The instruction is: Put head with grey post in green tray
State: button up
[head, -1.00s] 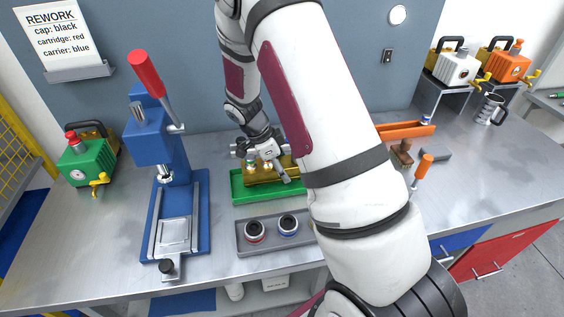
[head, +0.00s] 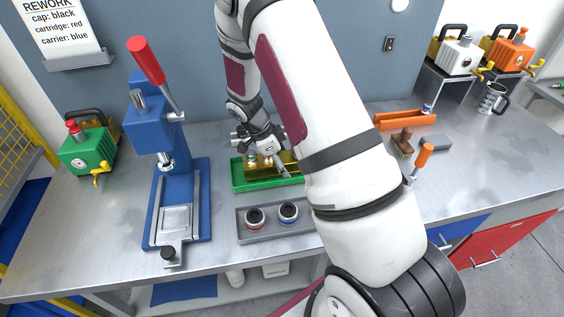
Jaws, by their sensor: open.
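The green tray (head: 239,182) lies on the bench behind the grey tray, its right part hidden by my arm. A brass-coloured holder (head: 258,172) sits in it, with small pale-topped pieces (head: 252,160) at its left end. These pieces are too small to tell whether one is the head with the grey post. My gripper (head: 268,158) is open, above and behind the holder. I cannot tell whether a finger touches the holder or a piece.
A grey tray (head: 246,237) holds two round parts with red and blue rings. A blue press (head: 155,130) with a red handle stands left. To the right are an orange tray (head: 405,121), a brush (head: 402,144) and an orange-handled tool (head: 423,158).

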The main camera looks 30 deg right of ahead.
jog(key=b+v, duration=0.1)
jog(key=v, duration=1.1)
jog(key=s+a+r+n+t+y, duration=0.1)
jog(key=s+a+r+n+t, duration=0.15)
jog(key=s+r+n, duration=0.35)
jog(key=s+a+r+n+t+y, duration=0.1)
jog(key=s+a+r+n, duration=0.2)
jog(key=r, duration=0.6)
jog(key=s+a+r+n+t+y, duration=0.1)
jog(key=s+a+r+n, duration=0.2)
jog(key=s+n, duration=0.3)
jog(key=s+a+r+n+t+y, duration=0.1)
jog(key=s+a+r+n+t, duration=0.1)
jog(key=s+n, duration=0.5)
jog(key=shift+s+a+r+n, duration=0.3)
jog(key=shift+s+a+r, duration=0.15)
jog(key=shift+s, duration=0.45)
